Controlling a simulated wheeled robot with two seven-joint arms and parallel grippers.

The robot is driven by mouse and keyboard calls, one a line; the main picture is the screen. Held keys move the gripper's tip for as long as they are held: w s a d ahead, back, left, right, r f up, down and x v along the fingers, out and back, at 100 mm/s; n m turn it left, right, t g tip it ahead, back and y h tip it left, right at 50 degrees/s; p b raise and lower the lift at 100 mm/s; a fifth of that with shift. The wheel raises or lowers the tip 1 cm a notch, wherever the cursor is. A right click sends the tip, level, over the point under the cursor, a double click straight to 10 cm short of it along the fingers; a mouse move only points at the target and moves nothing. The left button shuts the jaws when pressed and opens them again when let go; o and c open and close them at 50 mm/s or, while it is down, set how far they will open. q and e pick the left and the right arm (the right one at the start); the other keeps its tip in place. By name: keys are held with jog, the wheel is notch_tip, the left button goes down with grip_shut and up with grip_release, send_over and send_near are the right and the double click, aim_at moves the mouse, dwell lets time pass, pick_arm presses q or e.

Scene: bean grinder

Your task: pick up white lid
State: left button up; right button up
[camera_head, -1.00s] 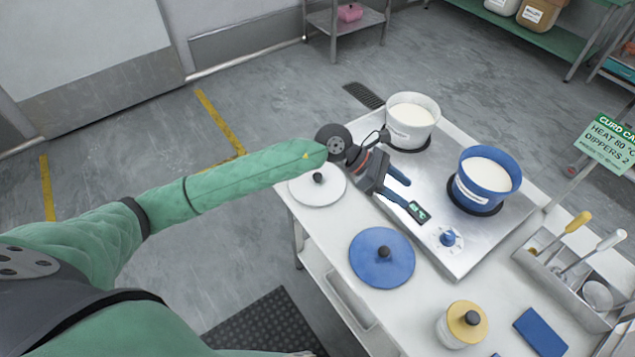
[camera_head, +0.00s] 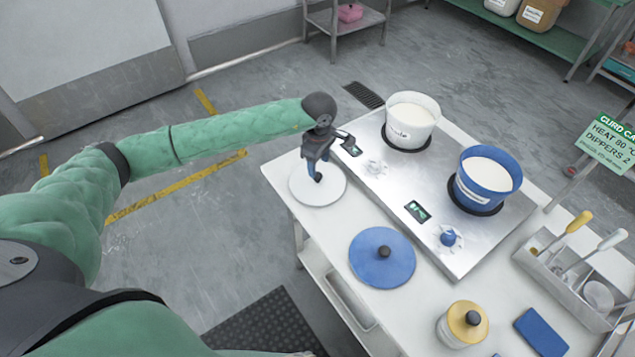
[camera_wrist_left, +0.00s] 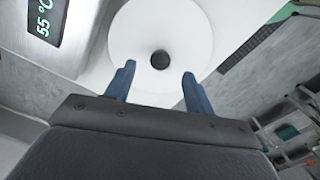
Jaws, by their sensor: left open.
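The white lid (camera_head: 318,190) lies flat on the white table near its far left corner. Its dark knob is hidden behind my gripper in the head view, but the left wrist view shows the lid (camera_wrist_left: 160,25) with its round dark knob (camera_wrist_left: 160,59) at the centre. My left gripper (camera_head: 315,172) is over the lid, pointing down. In the left wrist view its two blue fingers (camera_wrist_left: 155,85) are apart and empty, with the knob just beyond and between their tips. Contact with the knob does not show. My right gripper is out of view.
A steel hotplate (camera_head: 435,235) carries a white pot (camera_head: 411,133) and a blue pot (camera_head: 484,195), both with white contents. A blue lid (camera_head: 370,265) lies nearer on the table (camera_head: 330,232). A yellow-lidded jar (camera_head: 462,328) and a utensil tray (camera_head: 550,282) stand at right.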

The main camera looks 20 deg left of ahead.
aim_at(318, 175)
pick_arm(q)
jog(key=f, duration=0.4)
jog(key=shift+a+f, duration=0.15)
jog(key=shift+a, duration=0.05)
jog(key=shift+f, duration=0.2)
jog(key=shift+c, duration=1.1)
jog(key=c, duration=0.7)
jog(key=shift+c, duration=0.7)
jog(key=shift+r, duration=0.1)
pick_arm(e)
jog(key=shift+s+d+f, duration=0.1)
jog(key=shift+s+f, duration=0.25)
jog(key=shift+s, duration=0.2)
